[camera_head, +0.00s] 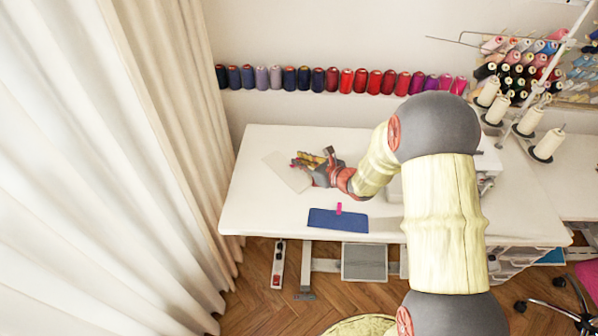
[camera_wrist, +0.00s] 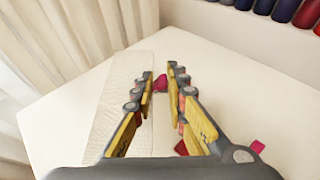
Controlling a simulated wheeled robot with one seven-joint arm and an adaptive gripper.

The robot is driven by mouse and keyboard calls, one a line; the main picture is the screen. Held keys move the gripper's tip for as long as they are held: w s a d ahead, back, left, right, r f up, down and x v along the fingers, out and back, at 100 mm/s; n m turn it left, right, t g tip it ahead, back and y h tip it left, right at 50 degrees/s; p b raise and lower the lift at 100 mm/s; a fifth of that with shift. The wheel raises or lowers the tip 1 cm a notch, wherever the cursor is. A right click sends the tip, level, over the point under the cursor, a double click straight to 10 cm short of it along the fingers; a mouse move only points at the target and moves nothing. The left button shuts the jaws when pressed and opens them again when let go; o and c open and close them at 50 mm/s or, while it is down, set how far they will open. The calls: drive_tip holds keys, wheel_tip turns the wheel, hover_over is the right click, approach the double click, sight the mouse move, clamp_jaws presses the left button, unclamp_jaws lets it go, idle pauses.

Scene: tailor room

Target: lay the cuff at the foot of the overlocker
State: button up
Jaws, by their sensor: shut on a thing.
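A pale, textured flat piece (camera_head: 285,174), which could be the cuff, lies at the table's left end. It fills the left of the wrist view (camera_wrist: 120,105). My gripper (camera_head: 306,160) is low over the table at its right edge. A blue flat piece (camera_head: 337,221) with a pink tab (camera_head: 339,208) lies near the front edge. A white machine (camera_head: 489,160), perhaps the overlocker, is mostly hidden behind my arm.
The white table (camera_head: 262,212) is clear around the pale piece and left of the blue one. Thread cones (camera_head: 549,145) stand at the right. Coloured spools (camera_head: 290,79) line the wall. A curtain (camera_head: 180,130) hangs close to the table's left end.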

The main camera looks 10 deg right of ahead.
drive_tip(key=w+f, duration=0.1)
drive_tip(key=w+f+b, duration=0.1)
drive_tip(key=f, duration=0.1)
drive_tip(key=w+f, duration=0.2)
drive_tip(key=shift+d+f+b, duration=0.1)
drive_tip(key=shift+f+b, duration=0.1)
drive_tip(key=shift+b, duration=0.1)
drive_tip(key=shift+f+b, duration=0.7)
drive_tip(key=shift+f, duration=0.6)
drive_tip(key=shift+f, duration=0.25)
drive_tip(key=o, duration=0.7)
drive_tip(key=shift+s, duration=0.1)
drive_tip(key=shift+o, duration=0.3)
drive_tip(key=shift+r, duration=0.1)
